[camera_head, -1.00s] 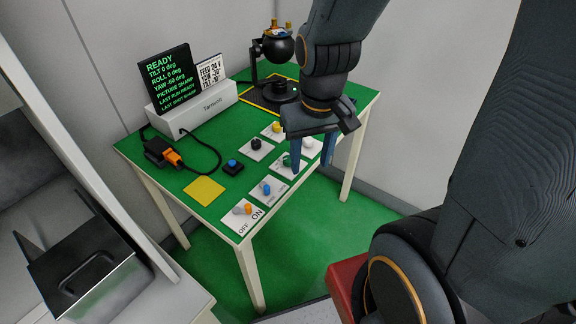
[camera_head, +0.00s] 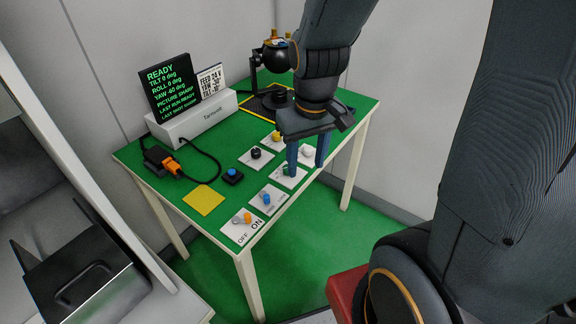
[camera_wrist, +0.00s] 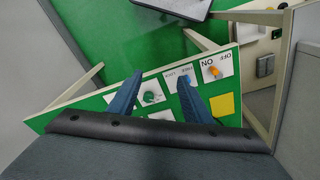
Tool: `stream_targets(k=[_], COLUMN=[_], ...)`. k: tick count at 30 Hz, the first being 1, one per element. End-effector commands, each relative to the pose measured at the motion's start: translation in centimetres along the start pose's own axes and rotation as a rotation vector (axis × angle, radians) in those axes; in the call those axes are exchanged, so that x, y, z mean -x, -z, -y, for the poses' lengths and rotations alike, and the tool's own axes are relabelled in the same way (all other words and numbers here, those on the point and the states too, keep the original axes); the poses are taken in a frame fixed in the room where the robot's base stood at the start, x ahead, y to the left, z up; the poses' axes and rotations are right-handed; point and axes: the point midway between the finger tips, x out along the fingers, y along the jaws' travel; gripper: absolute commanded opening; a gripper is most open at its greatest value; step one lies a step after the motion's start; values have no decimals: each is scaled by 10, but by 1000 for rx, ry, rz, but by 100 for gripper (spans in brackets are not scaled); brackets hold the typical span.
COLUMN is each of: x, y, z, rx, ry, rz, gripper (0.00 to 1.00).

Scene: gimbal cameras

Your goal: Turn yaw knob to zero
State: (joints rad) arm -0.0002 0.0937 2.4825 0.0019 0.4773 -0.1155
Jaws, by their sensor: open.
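The display (camera_head: 170,86) reads READY, with tilt and roll at 0 deg and a yaw line that looks like -60 deg. Several small knobs stand on white cards on the green table: yellow (camera_head: 276,136), black (camera_head: 255,153), white (camera_head: 307,151), blue (camera_head: 266,198) and green. I cannot read which card is marked yaw. My gripper (camera_head: 307,165) is open and points down over the green knob's card (camera_head: 290,183). In the wrist view, the green knob (camera_wrist: 150,98) shows between the open fingers, apart from both. One finger partly hides the blue knob's card (camera_wrist: 176,78).
An orange switch (camera_head: 248,217) sits on the ON/OFF card at the front corner. A blue button (camera_head: 232,173), a yellow pad (camera_head: 203,199) and a cabled connector (camera_head: 162,158) lie to the left. A black gimbal camera (camera_head: 277,55) stands at the back.

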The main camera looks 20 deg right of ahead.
Motion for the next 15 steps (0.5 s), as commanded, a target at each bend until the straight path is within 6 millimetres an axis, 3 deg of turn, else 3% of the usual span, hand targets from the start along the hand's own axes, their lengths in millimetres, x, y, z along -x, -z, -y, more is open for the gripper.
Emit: stream_targets(k=[3, 9, 15], x=[-22, -54, -70], y=[43, 104, 131], z=[-6, -15, -19], rx=[161, 435, 569], ry=[5, 22, 34], rz=[28, 66, 82], gripper=[45, 45, 45])
